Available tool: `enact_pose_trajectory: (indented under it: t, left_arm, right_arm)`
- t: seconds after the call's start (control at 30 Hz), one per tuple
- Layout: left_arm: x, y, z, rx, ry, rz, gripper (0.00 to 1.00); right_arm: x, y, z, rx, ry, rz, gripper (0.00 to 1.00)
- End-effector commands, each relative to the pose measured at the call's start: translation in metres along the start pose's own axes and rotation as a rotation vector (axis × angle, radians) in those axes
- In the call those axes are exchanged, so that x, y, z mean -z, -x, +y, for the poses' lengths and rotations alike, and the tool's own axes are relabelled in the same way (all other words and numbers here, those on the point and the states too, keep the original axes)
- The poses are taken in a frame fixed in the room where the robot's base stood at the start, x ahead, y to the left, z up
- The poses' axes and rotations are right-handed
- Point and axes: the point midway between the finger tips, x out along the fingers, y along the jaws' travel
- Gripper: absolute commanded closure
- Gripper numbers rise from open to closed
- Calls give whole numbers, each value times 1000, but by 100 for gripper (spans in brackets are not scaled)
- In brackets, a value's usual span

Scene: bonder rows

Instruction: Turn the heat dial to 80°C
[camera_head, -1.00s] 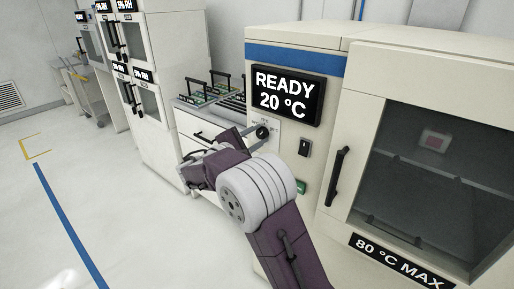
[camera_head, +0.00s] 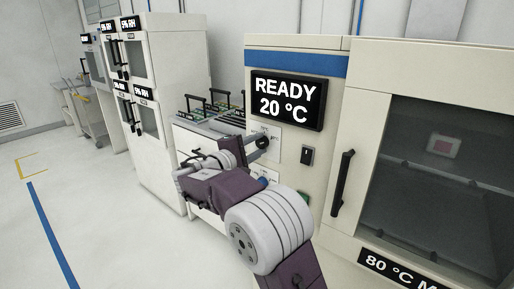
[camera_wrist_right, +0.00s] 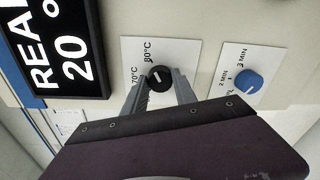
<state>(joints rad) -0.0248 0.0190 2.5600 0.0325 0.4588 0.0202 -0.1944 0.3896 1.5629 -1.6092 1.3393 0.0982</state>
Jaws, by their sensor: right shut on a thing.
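The heat dial is a small black knob (camera_wrist_right: 159,75) on a white plate, with a short pale pointer mark. In the right wrist view, labels for 70°C and 80°C stand beside it; the exact setting is too small to tell. My right gripper (camera_wrist_right: 158,88) is shut on the dial, one finger on each side. In the head view, the right gripper (camera_head: 256,145) reaches the panel below the display (camera_head: 287,101), which reads READY 20 °C. My left gripper is not in view.
A blue timer knob (camera_wrist_right: 249,82) with minute labels sits beside the dial plate. A black switch (camera_head: 307,155) and the oven's door handle (camera_head: 342,183) are right of the gripper. A bench with black-handled racks (camera_head: 205,108) stands behind it. The floor at left is clear.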

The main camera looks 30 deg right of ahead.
Motion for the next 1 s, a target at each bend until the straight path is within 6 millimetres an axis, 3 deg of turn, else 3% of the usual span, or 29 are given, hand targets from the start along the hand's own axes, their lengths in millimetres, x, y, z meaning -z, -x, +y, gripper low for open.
enact_pose_trajectory:
  t: [0.23,0.27,0.3,0.33,0.67,1.0]
  left_arm:
    - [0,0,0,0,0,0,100]
    - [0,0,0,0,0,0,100]
    - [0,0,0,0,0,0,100]
    - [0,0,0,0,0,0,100]
    - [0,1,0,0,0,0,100]
    - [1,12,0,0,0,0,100]
  right_arm:
    - [0,0,-1,3,-1,0,100]
    - [0,0,-1,3,-1,0,59]
    - [0,0,-1,2,-1,0,47]
    - [0,0,-1,2,-1,0,45]
    - [0,4,0,1,0,2,45]
    - [0,73,2,0,1,4,45]
